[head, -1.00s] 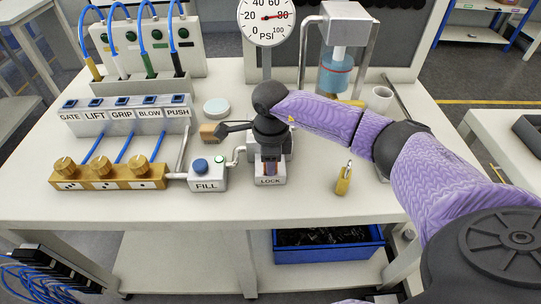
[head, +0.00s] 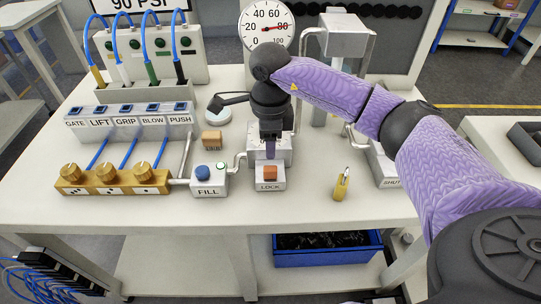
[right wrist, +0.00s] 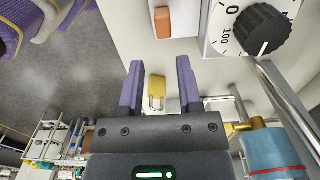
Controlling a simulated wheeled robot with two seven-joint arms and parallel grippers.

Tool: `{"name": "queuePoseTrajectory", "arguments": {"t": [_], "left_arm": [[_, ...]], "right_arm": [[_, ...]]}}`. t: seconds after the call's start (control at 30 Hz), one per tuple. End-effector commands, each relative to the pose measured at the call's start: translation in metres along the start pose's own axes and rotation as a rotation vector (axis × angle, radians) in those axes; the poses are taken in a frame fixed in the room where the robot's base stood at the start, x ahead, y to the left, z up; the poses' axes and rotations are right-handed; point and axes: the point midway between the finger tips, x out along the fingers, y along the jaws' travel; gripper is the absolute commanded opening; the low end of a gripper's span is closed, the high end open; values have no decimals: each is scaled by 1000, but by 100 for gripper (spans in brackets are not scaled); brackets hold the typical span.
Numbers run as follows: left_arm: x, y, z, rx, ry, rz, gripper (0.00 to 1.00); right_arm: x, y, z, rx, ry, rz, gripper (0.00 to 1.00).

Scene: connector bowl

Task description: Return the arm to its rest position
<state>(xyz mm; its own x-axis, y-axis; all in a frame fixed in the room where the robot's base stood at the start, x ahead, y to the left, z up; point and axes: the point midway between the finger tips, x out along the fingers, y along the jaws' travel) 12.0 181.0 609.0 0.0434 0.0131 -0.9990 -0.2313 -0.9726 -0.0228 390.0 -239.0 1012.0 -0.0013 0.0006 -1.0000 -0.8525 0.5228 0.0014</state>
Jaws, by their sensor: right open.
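My right arm reaches in from the right in the head view. Its gripper (head: 270,150) points down above and just behind the LOCK box (head: 270,186), whose orange switch (head: 270,172) is uncovered. In the right wrist view the two purple fingers (right wrist: 160,78) stand apart with nothing held between them. A yellow padlock (right wrist: 156,86) shows beyond the fingers there, apart from them; in the head view it stands on the table (head: 341,185) right of the LOCK box. My left gripper is not in view.
The FILL box (head: 208,181) with a blue button stands left of LOCK. A wooden block (head: 212,141), a labelled switch row (head: 133,125) and brass knobs (head: 104,177) are to the left. The table front (head: 300,212) is clear.

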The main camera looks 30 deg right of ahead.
Motion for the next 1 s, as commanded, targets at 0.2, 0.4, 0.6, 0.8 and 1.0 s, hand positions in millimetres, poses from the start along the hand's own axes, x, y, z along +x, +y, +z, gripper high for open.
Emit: {"name": "queuePoseTrajectory", "arguments": {"t": [0.2,0.4,0.6,0.8,1.0], "left_arm": [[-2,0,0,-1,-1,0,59],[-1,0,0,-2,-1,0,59],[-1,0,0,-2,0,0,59],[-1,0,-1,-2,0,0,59],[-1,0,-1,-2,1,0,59]], "right_arm": [[-11,0,0,-1,0,1,44],[-11,0,0,-1,0,1,44],[-4,9,16,-21,-71,22,44],[-8,116,154,27,-841,378,44],[-109,121,181,1017,-1729,1078,44]]}}
